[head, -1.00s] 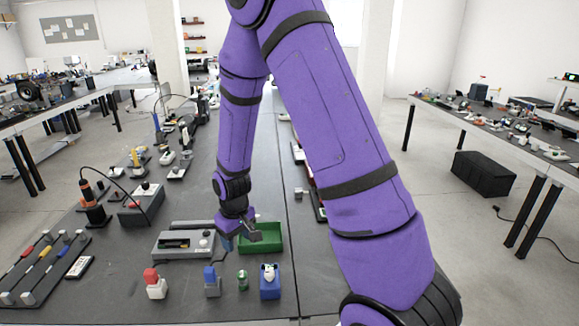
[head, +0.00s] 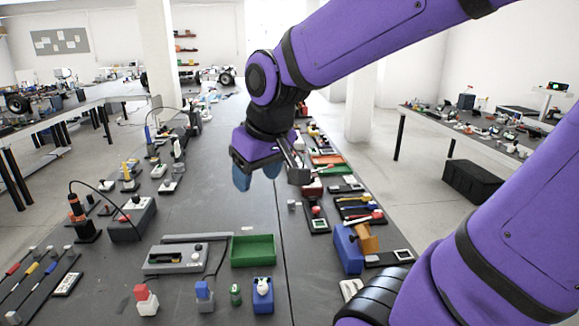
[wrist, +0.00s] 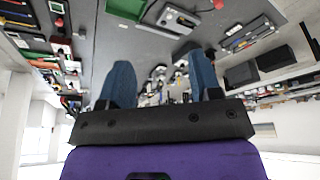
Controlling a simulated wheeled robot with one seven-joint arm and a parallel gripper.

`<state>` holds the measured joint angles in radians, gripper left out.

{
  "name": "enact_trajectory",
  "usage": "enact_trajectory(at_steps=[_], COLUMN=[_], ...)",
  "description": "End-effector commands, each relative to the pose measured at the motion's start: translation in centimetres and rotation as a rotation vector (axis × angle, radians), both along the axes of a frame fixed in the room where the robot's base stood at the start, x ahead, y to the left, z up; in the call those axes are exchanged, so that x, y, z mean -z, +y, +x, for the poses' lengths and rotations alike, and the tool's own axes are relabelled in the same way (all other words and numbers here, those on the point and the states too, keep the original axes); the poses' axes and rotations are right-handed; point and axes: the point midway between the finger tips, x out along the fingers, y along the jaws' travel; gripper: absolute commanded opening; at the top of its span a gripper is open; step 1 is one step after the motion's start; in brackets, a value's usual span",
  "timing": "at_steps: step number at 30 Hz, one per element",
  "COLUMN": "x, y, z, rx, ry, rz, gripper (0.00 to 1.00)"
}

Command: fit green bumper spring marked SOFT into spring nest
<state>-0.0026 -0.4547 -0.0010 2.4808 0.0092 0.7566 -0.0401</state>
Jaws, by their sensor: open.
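A small green cylindrical piece (head: 235,294) stands upright near the front edge of the dark bench, between a blue-topped grey block and a blue box. It looks like the green spring, but the SOFT mark cannot be read. I cannot pick out the spring nest for certain. A grey fixture (head: 175,259) with a dark slot lies behind the small pieces. My gripper (head: 257,176) is high above the bench, well behind and above the green piece. Its two blue fingers are apart with nothing between them, as the wrist view (wrist: 160,68) also shows.
A green tray (head: 253,251) sits right of the grey fixture. A white block with red top (head: 146,302), a blue-topped block (head: 204,296) and a blue box (head: 263,300) flank the green piece. Tools and a blue holder (head: 347,250) line the right. The middle bench is mostly clear.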

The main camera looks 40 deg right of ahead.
Motion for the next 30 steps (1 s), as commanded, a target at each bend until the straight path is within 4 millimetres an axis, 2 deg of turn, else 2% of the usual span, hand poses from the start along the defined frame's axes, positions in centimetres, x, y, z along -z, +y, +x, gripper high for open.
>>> enact_trajectory(at_steps=[3,7,12,13,15,20,23,30], x=[-1.9,-3.1,-3.8,-3.8,-3.9,-3.9,-3.5,-1.2], y=[0.0,0.0,0.0,0.0,0.0,0.0,0.2,1.5], z=[-3.1,-5.9,-8.0,-8.2,-8.5,-8.4,-7.6,-3.1], rx=[0.013,0.024,0.034,0.035,0.037,0.042,0.08,0.35], ry=[-0.045,-0.076,-0.099,-0.1,-0.102,-0.099,-0.079,0.045], rz=[0.003,0.006,0.009,0.009,0.01,0.017,0.059,0.288], gripper=[0.58,0.58,0.58,0.63,0.63,0.63,0.63,0.63])
